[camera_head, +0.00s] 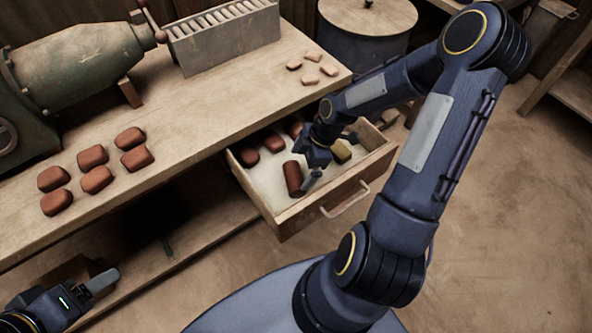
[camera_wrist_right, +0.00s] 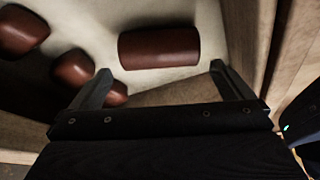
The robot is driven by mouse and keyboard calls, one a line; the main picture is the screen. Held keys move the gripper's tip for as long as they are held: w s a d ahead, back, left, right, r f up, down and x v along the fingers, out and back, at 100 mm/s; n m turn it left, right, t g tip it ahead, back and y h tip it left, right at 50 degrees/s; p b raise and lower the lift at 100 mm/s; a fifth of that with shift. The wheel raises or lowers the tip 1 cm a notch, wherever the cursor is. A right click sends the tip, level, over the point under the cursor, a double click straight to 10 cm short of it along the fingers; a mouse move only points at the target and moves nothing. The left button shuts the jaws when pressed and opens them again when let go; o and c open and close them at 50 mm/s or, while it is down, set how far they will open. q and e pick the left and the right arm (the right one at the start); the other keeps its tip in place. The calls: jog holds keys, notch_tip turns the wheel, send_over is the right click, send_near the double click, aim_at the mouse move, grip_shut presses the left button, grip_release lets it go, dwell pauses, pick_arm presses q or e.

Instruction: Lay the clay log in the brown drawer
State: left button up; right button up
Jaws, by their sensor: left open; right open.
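The clay log (camera_head: 293,178), a dark red-brown cylinder, lies in the pulled-out brown drawer (camera_head: 303,217), towards its front left corner. My right gripper (camera_head: 312,181) is over the drawer beside the log. In the right wrist view the log (camera_wrist_right: 160,47) lies on the pale drawer floor, just beyond the open fingertips (camera_wrist_right: 164,78), with nothing between them. My left gripper (camera_head: 92,290) is at the lower left, below the bench edge, open and away from the drawer. Part of the drawer is hidden behind my right arm.
Several red-brown lumps (camera_head: 249,157) and a yellowish piece (camera_head: 341,151) are also in the drawer. The bench (camera_head: 205,120) above holds several clay blocks (camera_head: 130,138), small pieces (camera_head: 311,56), a green machine (camera_head: 85,65) and a slotted rack (camera_head: 225,40). A lidded drum (camera_head: 365,35) stands behind.

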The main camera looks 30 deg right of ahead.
jog(key=s+a+r+m+t+h+p, duration=0.1)
jog(key=s+r+m, duration=0.2)
jog(key=r, duration=0.5)
jog(key=s+r+m+h, duration=0.1)
jog(key=s+r+m, duration=0.25)
jog(key=r, duration=0.55)
jog(key=s+a+r+m+t, duration=0.1)
jog(key=s+a+r+m, duration=0.1)
jog(key=s+r+m, duration=0.1)
jog(key=s+a+r+m+t+y, duration=0.1)
jog(key=s+a+r+m+t, duration=0.1)
jog(key=s+m, duration=0.4)
jog(key=shift+a+r+m, duration=0.35)
jog(key=shift+a+r, duration=0.05)
jog(key=shift+a, duration=0.25)
jog(key=shift+r, duration=0.1)
